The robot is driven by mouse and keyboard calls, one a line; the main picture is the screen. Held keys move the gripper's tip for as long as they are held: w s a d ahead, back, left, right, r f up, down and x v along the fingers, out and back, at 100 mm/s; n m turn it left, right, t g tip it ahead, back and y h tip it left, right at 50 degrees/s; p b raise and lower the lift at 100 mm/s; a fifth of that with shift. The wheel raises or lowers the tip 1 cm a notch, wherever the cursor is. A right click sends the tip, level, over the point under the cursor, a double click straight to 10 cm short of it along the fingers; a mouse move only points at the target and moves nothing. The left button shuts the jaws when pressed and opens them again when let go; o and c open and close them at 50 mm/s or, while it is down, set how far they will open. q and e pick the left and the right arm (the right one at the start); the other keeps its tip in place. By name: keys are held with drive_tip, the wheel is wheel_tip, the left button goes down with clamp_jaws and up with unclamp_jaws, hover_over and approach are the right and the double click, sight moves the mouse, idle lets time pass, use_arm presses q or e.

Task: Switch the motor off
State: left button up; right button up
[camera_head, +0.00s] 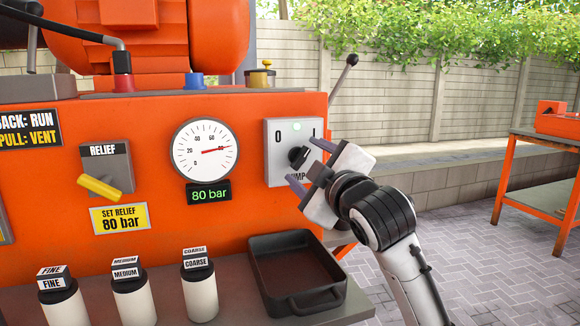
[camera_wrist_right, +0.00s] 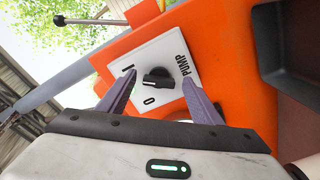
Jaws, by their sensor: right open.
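The motor switch is a black rotary knob (camera_head: 298,157) on a light grey plate (camera_head: 277,171) marked 0, I and PUMP, on the orange panel's right side. A pale green lamp (camera_head: 297,127) sits at the plate's top. The knob seems turned toward the I side. My right gripper (camera_head: 310,166) is open in front of the plate, its purple fingers spread on either side of the knob. In the right wrist view the knob (camera_wrist_right: 157,78) appears between the open fingertips; contact cannot be told. My left gripper is not in view.
Left of the switch are a gauge (camera_head: 204,150), an 80 bar display (camera_head: 209,194) and a relief valve with a yellow handle (camera_head: 100,187). A black tray (camera_head: 297,272) and labelled canisters (camera_head: 200,290) stand on the shelf below. An orange table (camera_head: 540,195) stands far right.

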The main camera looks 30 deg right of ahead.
drive_tip(key=shift+w+d, duration=0.15)
drive_tip(key=shift+w, duration=0.3)
drive_tip(key=shift+c, duration=0.2)
drive_tip(key=c, duration=1)
